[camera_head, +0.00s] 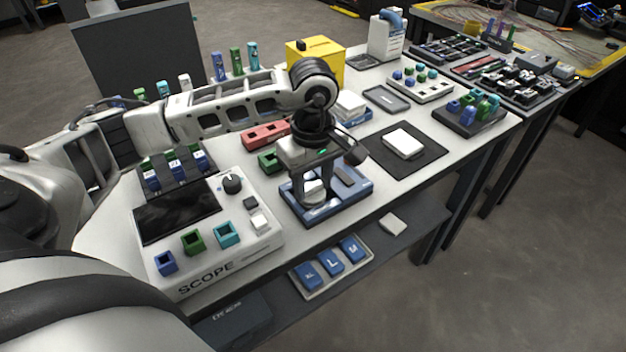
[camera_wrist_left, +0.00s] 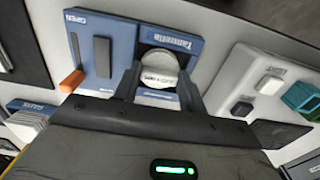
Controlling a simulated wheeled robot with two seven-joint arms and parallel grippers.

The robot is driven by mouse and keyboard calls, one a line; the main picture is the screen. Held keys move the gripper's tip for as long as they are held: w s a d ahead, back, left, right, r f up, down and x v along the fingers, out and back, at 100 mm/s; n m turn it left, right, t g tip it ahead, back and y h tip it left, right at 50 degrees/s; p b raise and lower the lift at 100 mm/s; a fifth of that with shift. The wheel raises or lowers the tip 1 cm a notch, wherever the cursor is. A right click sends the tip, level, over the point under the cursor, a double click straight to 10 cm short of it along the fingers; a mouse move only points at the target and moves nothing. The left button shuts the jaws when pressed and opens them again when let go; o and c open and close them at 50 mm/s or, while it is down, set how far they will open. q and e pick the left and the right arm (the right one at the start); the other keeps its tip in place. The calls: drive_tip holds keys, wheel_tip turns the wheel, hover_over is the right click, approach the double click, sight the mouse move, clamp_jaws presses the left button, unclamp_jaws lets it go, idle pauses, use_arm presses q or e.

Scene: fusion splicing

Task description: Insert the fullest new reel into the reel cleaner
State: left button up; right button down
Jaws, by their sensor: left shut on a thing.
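My left gripper (camera_head: 312,193) points down over a flat blue unit (camera_head: 357,185) on the table, behind the scope's right side. In the left wrist view the gripper (camera_wrist_left: 162,80) has its two fingers on either side of a round white reel (camera_wrist_left: 158,66) with dark print, shut on it. My right gripper is out of view.
The scope (camera_head: 240,262) with its dark screen stands to the left. A black mat (camera_head: 432,157) with a white block (camera_head: 403,143) lies to the right. A yellow box (camera_head: 325,58) stands behind. A shelf below holds blue packs (camera_head: 330,263).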

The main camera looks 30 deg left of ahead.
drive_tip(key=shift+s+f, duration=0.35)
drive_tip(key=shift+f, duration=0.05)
use_arm(q)
drive_tip(key=o, duration=1)
drive_tip(key=shift+o, duration=0.2)
drive_tip(key=shift+r, duration=0.1)
drive_tip(key=shift+r+p, duration=1.7)
drive_tip(key=shift+r, duration=1.25)
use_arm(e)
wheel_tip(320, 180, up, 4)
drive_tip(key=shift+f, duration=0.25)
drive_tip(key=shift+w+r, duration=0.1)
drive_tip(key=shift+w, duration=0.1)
